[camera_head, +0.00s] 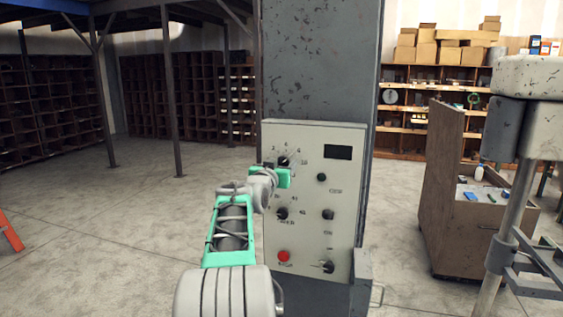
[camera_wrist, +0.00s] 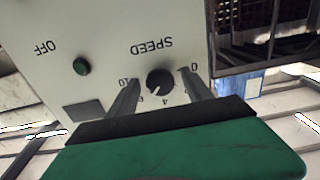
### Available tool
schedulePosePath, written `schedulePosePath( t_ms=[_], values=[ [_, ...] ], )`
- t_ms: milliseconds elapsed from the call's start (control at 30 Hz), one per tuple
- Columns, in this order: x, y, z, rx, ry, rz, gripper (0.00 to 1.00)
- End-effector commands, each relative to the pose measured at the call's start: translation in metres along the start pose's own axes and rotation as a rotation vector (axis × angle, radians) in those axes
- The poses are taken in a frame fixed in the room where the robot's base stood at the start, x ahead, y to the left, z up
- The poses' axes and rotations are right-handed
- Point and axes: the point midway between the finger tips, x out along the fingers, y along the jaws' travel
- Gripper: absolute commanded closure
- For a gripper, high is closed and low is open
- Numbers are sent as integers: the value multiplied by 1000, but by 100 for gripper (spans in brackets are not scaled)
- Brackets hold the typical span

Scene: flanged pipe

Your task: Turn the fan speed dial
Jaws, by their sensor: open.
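The speed dial (camera_head: 283,160) is the round black knob at the upper left of the grey control panel (camera_head: 300,240). My gripper (camera_wrist: 160,78) is open, with one finger on either side of the dial. I cannot tell whether the fingers touch it. In the head view my gripper (camera_head: 284,166) is in front of the dial and hides part of it and its label.
The panel also has a dark display (camera_head: 338,152), a button (camera_head: 321,177) marked OFF in the wrist view, lower knobs (camera_head: 282,213) and a red button (camera_head: 283,256). A grey column (camera_head: 320,60) stands behind. A wooden cabinet (camera_head: 455,210) and metal stand (camera_head: 515,190) are at right.

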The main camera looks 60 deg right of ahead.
Motion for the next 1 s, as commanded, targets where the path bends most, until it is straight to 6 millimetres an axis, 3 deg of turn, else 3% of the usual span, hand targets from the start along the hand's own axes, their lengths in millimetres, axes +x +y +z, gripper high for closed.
schedulePosePath(
  t_ms=[167, 867, 1000],
  values=[
    [0, 0, 0, 0, 0, 0, 42],
    [0, 0, 1, 0, -1, 0, 99],
    [1, 0, 1, -1, -1, 0, 100]
  ],
)
